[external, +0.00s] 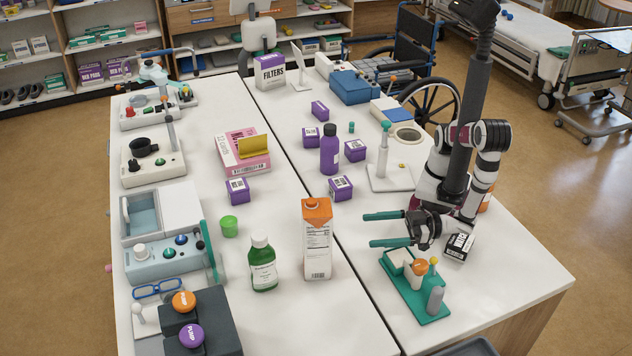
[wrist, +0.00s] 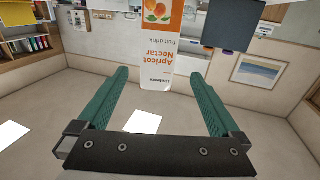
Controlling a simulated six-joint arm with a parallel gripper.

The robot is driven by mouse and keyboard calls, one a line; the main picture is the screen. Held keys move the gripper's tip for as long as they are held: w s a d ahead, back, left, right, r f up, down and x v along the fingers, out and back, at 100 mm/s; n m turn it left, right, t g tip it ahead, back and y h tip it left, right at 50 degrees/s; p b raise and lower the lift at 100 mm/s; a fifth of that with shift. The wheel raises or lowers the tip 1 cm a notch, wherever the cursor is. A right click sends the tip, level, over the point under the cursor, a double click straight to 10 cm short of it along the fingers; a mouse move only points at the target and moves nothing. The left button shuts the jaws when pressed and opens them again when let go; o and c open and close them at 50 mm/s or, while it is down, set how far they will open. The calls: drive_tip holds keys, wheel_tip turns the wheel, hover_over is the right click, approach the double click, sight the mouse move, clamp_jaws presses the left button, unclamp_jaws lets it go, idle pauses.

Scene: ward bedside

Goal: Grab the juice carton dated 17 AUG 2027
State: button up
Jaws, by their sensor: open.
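A tall white and orange juice carton (external: 317,245) stands upright on the white table, left of my gripper. Its side toward the external camera has a printed panel; I cannot read a date. My gripper (external: 368,230) is open and empty, with its two green fingers pointing left at the carton and a gap before it. In the wrist view the carton (wrist: 161,50) reads "Apricot Nectar", inverted. It lies beyond the fingertips of my gripper (wrist: 160,72), in line with the space between them.
A green bottle with a white cap (external: 263,262) stands left of the carton. A green rack (external: 415,288) with small parts and a black box (external: 460,246) are near my arm. A purple bottle (external: 330,150) and several purple boxes stand farther back. The table between gripper and carton is clear.

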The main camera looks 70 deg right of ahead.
sight(317, 232)
drive_tip(key=x, duration=1.5)
drive_tip(key=shift+w+d, duration=0.1)
drive_tip(key=shift+r, duration=0.1)
clamp_jaws()
